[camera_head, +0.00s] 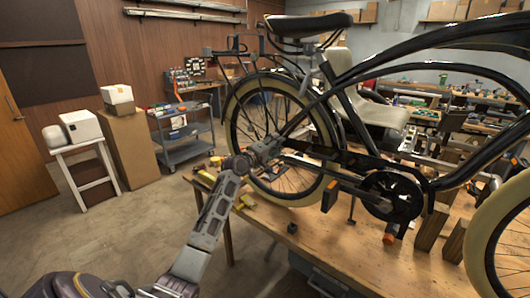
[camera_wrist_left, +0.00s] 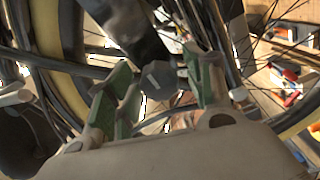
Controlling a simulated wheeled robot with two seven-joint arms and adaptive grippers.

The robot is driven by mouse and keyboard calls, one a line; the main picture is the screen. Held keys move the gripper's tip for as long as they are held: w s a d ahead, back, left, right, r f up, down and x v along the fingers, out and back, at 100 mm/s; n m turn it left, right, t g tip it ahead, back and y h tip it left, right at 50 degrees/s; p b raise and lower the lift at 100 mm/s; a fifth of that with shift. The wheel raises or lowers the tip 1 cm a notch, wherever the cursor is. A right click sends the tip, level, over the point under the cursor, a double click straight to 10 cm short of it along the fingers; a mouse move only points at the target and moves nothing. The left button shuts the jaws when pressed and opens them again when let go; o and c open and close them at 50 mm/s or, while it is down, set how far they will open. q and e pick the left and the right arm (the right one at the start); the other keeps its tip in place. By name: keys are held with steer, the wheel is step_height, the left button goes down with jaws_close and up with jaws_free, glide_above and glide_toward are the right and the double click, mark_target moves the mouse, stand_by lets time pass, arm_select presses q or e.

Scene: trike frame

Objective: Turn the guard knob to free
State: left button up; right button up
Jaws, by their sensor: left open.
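The black trike frame (camera_head: 345,95) stands on a wooden workbench. My left gripper (camera_head: 266,150) is beside its cream-tyred rear wheel (camera_head: 322,130), in front of the spokes. In the left wrist view the green-padded fingers (camera_wrist_left: 163,88) are apart. A dark rounded part with a pale line across it, apparently the guard knob (camera_wrist_left: 158,76), lies between or just beyond them; I cannot tell whether a finger touches it. In the head view my gripper and the frame hide this part. My right gripper is not in view.
Tools and small yellow parts lie on the workbench (camera_head: 330,240) around the wheel. The black chainring (camera_head: 392,196) and wooden blocks (camera_head: 432,226) are to the right. Spokes and dark tubes closely surround the left gripper. Open floor (camera_head: 110,235) lies left of the bench.

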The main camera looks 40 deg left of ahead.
arm_select(q)
steer(key=s, duration=1.1)
steer(key=shift+s+a, duration=0.4)
steer(key=shift+a, duration=0.05)
steer(key=shift+m, duration=0.3)
stand_by(0.5)
